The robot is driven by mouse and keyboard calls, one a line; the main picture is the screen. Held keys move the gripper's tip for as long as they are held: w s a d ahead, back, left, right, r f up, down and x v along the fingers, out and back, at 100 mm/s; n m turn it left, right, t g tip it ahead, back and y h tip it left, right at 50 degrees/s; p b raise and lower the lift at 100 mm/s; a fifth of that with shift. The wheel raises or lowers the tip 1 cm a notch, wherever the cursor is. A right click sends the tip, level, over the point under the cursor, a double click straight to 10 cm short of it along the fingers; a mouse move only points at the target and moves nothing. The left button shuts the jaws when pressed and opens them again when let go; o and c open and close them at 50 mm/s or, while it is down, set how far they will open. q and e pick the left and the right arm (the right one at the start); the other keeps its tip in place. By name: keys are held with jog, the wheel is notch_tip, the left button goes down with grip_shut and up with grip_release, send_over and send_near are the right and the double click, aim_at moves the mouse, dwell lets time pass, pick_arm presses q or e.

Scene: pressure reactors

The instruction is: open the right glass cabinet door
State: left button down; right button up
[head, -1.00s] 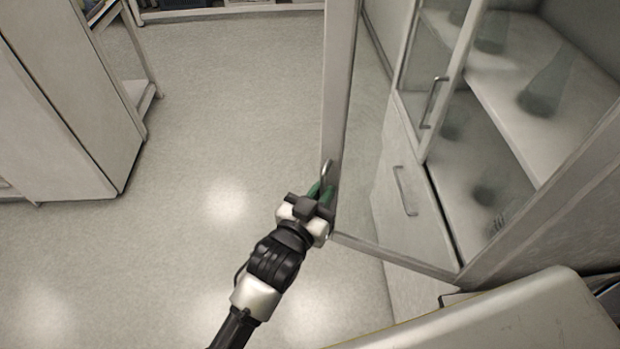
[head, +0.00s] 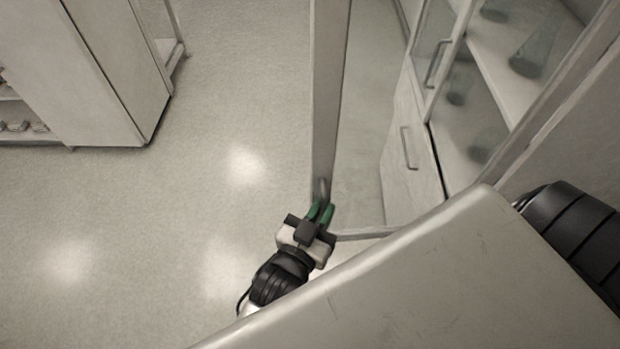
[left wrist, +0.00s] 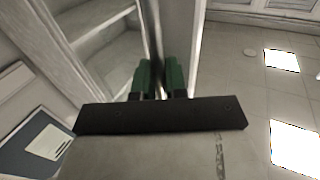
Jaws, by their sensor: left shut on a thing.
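The right glass cabinet door (head: 367,130) stands swung out from the cabinet in the head view, its pale frame edge (head: 327,90) toward the open floor. Its handle (head: 322,188) is a small metal bar low on that frame. My left gripper (head: 321,211) has its green fingers shut on the handle. In the left wrist view the green fingers (left wrist: 161,80) are close together at the door frame (left wrist: 183,28); the handle between them is mostly hidden. My right gripper is not in view.
The cabinet interior has a shelf with glass flasks (head: 529,55). A white cabinet (head: 110,70) stands at upper left. The floor (head: 215,150) between is clear.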

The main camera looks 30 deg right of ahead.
pick_arm(q)
jog(key=shift+s+r, duration=0.1)
jog(key=shift+s, duration=0.2)
jog(key=c, duration=1.2)
grip_release()
jog(key=shift+d, duration=0.1)
jog(key=b+v, duration=0.2)
jog(key=v, duration=0.9)
jog(key=shift+w+b, duration=0.1)
jog(key=shift+b, duration=0.25)
